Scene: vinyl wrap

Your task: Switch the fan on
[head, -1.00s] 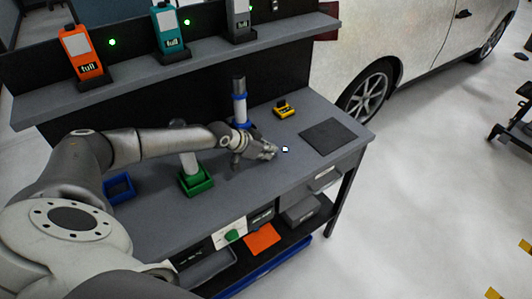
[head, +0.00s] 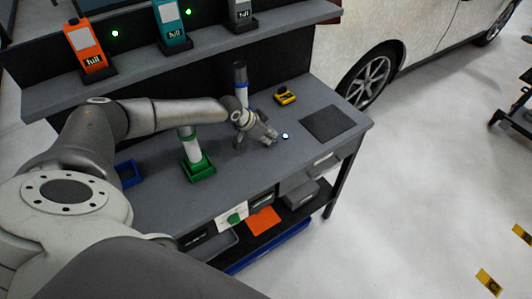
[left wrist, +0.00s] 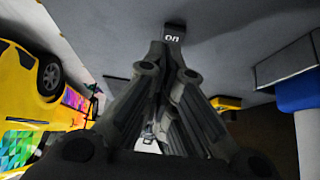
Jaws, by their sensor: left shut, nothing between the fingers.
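No fan can be made out for certain. My left gripper (head: 271,138) is shut and empty, low over the right half of the grey workbench (head: 240,165). A small pale, bluish spot (head: 285,135) shows just right of its fingertips in the head view. In the left wrist view, a small dark block with a white label (left wrist: 173,35), which seems to read "on" upside down, sits just beyond the shut fingertips (left wrist: 166,52). I cannot tell whether the fingers touch it. My right gripper is not in view.
A dark mat (head: 322,123) and a yellow device (head: 285,95) lie near the gripper. A blue-banded tube (head: 241,82) stands behind it. A white tube stands in a green holder (head: 199,171). A panel with a green knob (head: 235,217) is on the bench front.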

